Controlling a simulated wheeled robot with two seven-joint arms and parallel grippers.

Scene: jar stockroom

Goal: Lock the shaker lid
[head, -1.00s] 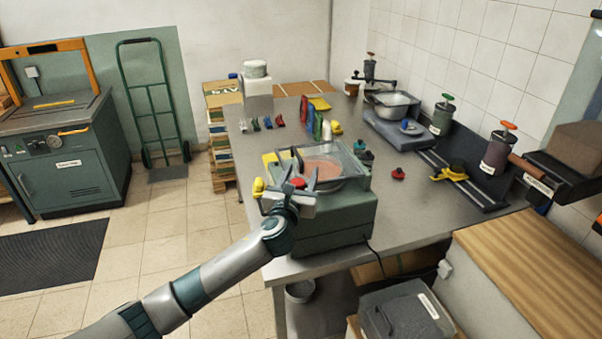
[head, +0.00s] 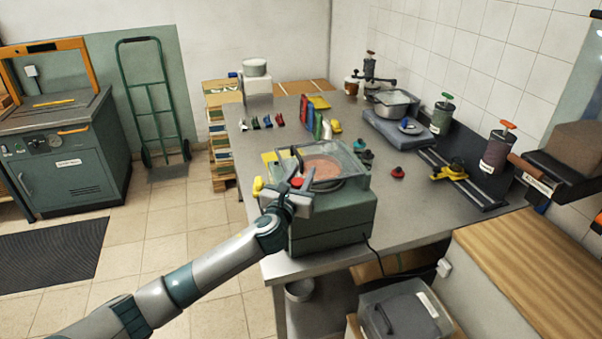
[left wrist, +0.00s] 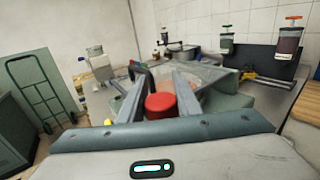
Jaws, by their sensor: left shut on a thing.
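The shaker (head: 335,218) is a green-grey box on the front left of the steel table, with a clear lid (head: 345,160) down over a round reddish-brown sieve or pan (head: 322,168). A red knob (head: 297,182) sits at the lid's front left; it also shows in the left wrist view (left wrist: 161,105). My left gripper (head: 299,172) is at this knob, its fingers on either side of it, shut on it. In the left wrist view, my gripper's two fingers (left wrist: 163,98) flank the red knob. The latch under the knob is hidden. My right gripper is in neither view.
A yellow knob (head: 258,184) is at the shaker's left corner. Small coloured clamps and a red knob (head: 397,172) lie on the table (head: 420,215). Labelled jars (head: 499,150) stand along the wall. A power cord runs from the shaker's right side.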

